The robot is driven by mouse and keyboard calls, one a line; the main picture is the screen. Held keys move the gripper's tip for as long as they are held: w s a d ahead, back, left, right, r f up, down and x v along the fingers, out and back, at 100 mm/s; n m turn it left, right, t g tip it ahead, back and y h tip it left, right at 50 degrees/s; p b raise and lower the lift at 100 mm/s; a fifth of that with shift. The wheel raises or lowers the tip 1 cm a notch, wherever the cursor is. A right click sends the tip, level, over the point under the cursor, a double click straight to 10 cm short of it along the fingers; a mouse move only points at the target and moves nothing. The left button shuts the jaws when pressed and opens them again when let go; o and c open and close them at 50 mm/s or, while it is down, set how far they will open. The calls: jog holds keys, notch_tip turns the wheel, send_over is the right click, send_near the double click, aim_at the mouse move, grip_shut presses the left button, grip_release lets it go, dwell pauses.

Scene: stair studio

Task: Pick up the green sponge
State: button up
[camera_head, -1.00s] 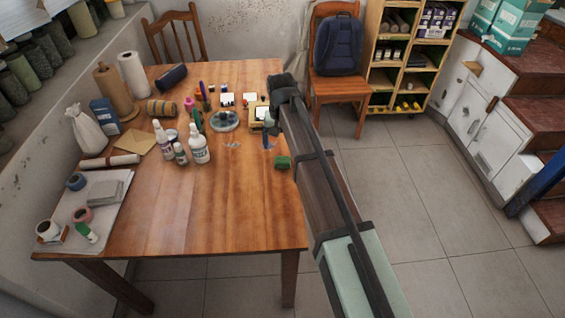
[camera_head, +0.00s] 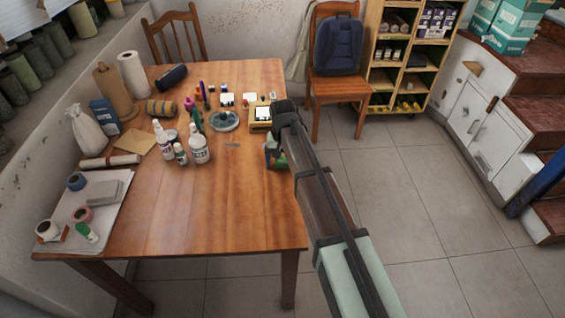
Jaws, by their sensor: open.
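The green sponge (camera_head: 281,162) is a small green block on the right edge of the wooden table (camera_head: 220,205). My gripper (camera_head: 272,158) is at the sponge, and its dark fingers and wrist cover much of it. The fingers are open. One finger shows on the left side of the sponge; the other is hidden behind my arm. I cannot tell whether the fingers touch the sponge.
White bottles (camera_head: 198,150), a round palette (camera_head: 223,121) and a yellow box (camera_head: 261,117) stand left of and behind my gripper. The front middle of the table is clear. A chair (camera_head: 338,88) with a blue backpack (camera_head: 338,45) stands beyond the table's far right corner.

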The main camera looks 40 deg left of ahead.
aim_at(283, 160)
jog(key=shift+c, duration=0.4)
jog(key=c, duration=1)
jog(key=shift+c, duration=0.2)
jog(key=shift+r, duration=0.15)
notch_tip(283, 160, up, 10)
